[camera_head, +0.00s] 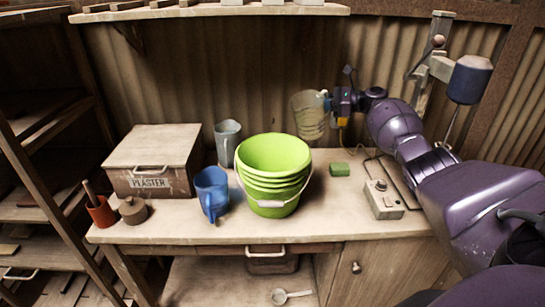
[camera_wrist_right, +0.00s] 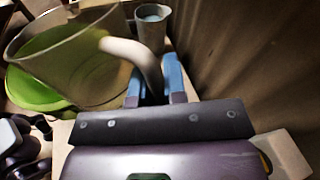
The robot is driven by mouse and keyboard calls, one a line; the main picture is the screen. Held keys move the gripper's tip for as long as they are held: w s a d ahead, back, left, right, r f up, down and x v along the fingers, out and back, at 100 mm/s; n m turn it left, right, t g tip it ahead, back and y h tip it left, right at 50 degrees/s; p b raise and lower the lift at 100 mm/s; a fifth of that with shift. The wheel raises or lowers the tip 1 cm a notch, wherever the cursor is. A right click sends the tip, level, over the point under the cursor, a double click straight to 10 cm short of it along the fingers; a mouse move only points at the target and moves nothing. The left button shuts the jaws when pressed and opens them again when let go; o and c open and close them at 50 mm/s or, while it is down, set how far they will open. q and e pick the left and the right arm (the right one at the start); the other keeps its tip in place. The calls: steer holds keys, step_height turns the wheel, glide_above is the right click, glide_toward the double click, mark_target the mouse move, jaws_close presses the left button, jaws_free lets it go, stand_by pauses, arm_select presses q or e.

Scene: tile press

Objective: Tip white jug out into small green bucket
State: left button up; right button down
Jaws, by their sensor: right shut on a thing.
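The white jug (camera_head: 307,117) is pale and looks see-through, with faint marks on its side. My right gripper (camera_head: 329,101) is shut on its handle and holds it above the back of the bench, right of and behind the green bucket. The jug looks roughly upright, and its contents cannot be made out. In the right wrist view the jug (camera_wrist_right: 75,62) fills the upper left, with its handle between the blue fingers (camera_wrist_right: 158,88). The green bucket (camera_head: 273,173) stands upright on the bench, its wire handle hanging at the front. My left gripper is not in view.
A blue jug (camera_head: 211,190) and a grey jug (camera_head: 227,140) stand left of the bucket. A plaster box (camera_head: 155,165) is farther left. A green block (camera_head: 340,169) and a grey control box (camera_head: 384,199) lie to the right. A shelf (camera_head: 210,11) hangs above.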

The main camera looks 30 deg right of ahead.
arm_select(q)
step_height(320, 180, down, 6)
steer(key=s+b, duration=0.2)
steer(key=b, duration=0.2)
arm_select(e)
steer(key=shift+d+f+m+t+y, duration=0.55)
steer(key=shift+d+f+m, duration=0.5)
steer(key=shift+f, duration=2.15)
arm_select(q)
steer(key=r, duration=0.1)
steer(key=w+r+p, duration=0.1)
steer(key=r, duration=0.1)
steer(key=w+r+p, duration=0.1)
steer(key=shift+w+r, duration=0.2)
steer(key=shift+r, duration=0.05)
arm_select(e)
steer(key=r, duration=0.4)
steer(key=shift+w+a+r, duration=0.15)
steer(key=shift+a+r, duration=0.1)
steer(key=shift+r, duration=0.15)
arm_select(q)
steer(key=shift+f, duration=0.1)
arm_select(e)
steer(key=shift+f, duration=0.1)
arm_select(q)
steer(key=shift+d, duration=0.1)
arm_select(e)
steer(key=shift+m, duration=0.25)
